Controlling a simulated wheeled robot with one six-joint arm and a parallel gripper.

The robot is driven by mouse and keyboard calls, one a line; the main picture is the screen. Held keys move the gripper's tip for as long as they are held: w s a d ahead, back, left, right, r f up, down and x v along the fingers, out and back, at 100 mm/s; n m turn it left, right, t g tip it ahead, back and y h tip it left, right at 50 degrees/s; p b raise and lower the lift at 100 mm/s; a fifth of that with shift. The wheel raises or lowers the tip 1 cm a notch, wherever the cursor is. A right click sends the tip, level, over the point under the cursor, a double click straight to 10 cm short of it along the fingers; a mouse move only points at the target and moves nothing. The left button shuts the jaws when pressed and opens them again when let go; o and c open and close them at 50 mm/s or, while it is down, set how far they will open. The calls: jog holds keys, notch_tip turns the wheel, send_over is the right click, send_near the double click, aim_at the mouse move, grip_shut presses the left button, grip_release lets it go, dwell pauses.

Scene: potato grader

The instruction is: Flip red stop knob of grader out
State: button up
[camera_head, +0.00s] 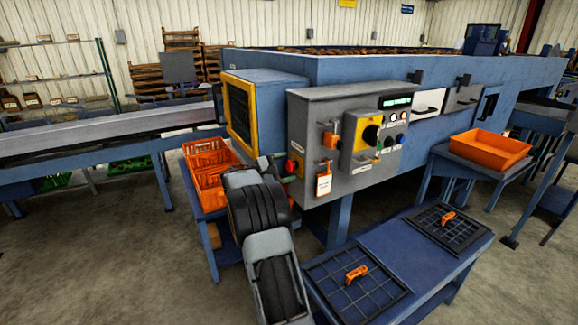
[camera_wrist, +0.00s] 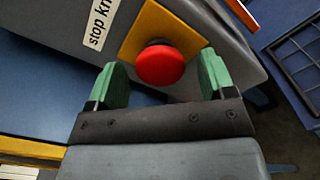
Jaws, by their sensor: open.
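The red stop knob (camera_wrist: 160,65) is a round button on a yellow plate (camera_wrist: 192,42) in the wrist view. A white label (camera_wrist: 100,22) reading "stop kn…" is beside the plate. My gripper (camera_wrist: 160,74) is open, with one green finger on each side of the knob. A gap shows between the knob and each finger; depth contact cannot be told. In the head view, the red knob (camera_head: 290,166) shows small at the grey control box's (camera_head: 338,116) left end, partly hidden by my gripper (camera_head: 284,168).
A blue table (camera_head: 405,258) with black grid frames and orange clips is at front right. Orange crates (camera_head: 207,160) stand left of my arm. An orange tray (camera_head: 490,148) is at right. A lock and tag (camera_head: 324,182) hang on the box front.

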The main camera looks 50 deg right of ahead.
jog(key=shift+x, duration=0.85)
jog(key=shift+c, duration=0.2)
